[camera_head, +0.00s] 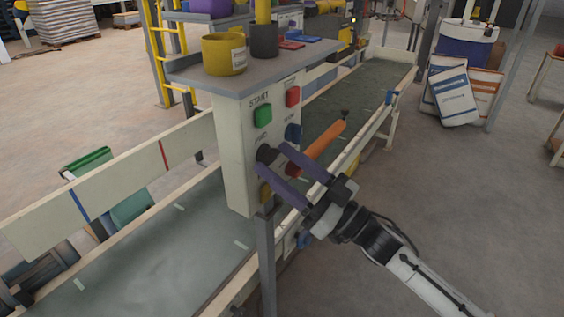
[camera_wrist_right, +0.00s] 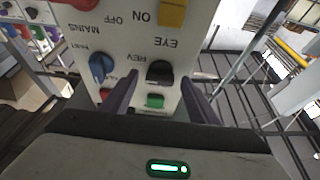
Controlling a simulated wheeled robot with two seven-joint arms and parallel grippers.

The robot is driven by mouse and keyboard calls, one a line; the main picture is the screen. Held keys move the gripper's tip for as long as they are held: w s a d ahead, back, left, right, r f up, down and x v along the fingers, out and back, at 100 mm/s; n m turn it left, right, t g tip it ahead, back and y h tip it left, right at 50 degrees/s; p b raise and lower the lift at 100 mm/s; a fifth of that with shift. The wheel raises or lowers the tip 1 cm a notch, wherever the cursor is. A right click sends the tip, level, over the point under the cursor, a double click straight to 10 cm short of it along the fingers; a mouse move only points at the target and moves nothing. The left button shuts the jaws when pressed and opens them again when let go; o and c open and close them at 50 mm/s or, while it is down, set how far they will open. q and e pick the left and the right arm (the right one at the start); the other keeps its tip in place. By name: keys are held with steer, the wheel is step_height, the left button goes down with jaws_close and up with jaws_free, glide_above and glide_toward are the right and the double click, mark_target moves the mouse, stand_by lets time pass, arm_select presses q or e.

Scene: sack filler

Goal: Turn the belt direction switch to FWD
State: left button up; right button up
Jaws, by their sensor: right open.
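A pale control box (camera_head: 232,160) stands beside the belt and carries labelled buttons and knobs. A black knob (camera_head: 266,153) sits below the green START button; it also shows in the right wrist view (camera_wrist_right: 159,72), upside down, beside the label REV. Its FWD label is not readable, and I cannot tell which way the knob points. My right gripper (camera_head: 275,168) is open, its two purple fingers reaching toward the panel. In the wrist view the black knob appears between and beyond the fingertips, not gripped; contact cannot be told. My left gripper is not in view.
Close to the black knob are a blue knob (camera_wrist_right: 101,66), a yellow switch (camera_wrist_right: 172,13) and the green button (camera_wrist_right: 155,101). A red button (camera_head: 292,96) is higher up. An orange bar (camera_head: 322,143) lies just beyond the fingers. Cups stand on the box's shelf.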

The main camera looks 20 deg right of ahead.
steer(key=c, duration=1.1)
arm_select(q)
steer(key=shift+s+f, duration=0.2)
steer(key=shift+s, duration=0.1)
arm_select(e)
steer(key=shift+o, duration=0.3)
